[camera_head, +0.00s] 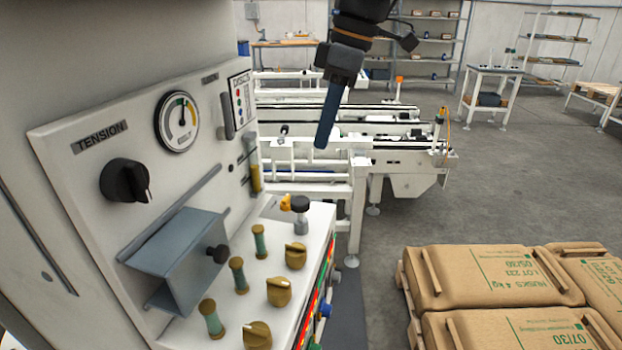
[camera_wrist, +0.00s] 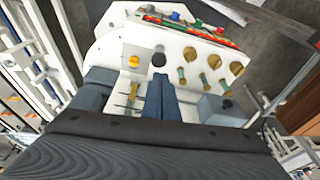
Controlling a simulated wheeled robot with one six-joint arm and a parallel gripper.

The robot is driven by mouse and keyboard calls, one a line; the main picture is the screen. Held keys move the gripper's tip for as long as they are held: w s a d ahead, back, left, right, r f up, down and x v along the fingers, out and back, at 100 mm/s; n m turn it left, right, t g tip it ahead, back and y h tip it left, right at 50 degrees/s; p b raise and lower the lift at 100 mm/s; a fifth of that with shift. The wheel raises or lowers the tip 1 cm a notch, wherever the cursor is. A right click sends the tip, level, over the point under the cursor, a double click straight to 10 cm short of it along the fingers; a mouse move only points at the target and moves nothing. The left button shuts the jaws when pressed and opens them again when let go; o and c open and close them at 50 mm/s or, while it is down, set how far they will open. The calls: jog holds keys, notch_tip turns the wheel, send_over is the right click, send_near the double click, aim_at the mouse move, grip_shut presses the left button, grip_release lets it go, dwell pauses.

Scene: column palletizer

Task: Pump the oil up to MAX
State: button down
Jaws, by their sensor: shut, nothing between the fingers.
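The pump has a round black knob (camera_head: 300,204) on a short metal stem, standing up from the white console shelf. The knob also shows in the wrist view (camera_wrist: 158,59), just beyond my fingertips. A narrow sight tube (camera_head: 255,166) with yellowish oil stands on the panel beside it; a MAX mark is too small to read. The tube shows in the wrist view (camera_wrist: 132,95) to the left of my fingers. My gripper (camera_head: 321,141) has its blue fingers shut and empty, pointing down above the pump and apart from it. It also shows in the wrist view (camera_wrist: 160,82).
A small orange part (camera_head: 285,202) sits beside the pump. Several brass knobs (camera_head: 279,291) and green-and-brass handles (camera_head: 259,242) stand on the shelf. A grey hood (camera_head: 175,250) juts from the panel. White conveyors (camera_head: 400,155) lie behind; brown sacks (camera_head: 490,275) stand at right.

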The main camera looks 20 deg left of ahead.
jog(key=s+a+r+n, duration=0.1)
jog(key=a+r, duration=0.1)
jog(key=p, duration=0.4)
send_near(293, 202)
jog(key=x, duration=0.5)
jog(key=shift+w+d+f, duration=0.1)
jog(key=shift+w+d, duration=0.05)
jog(key=shift+d, duration=0.2)
jog(key=shift+a+f, duration=0.2)
jog(key=shift+f, duration=0.15)
jog(key=shift+a+f, duration=0.1)
jog(key=shift+s+a, duration=0.15)
jog(key=shift+s, duration=0.05)
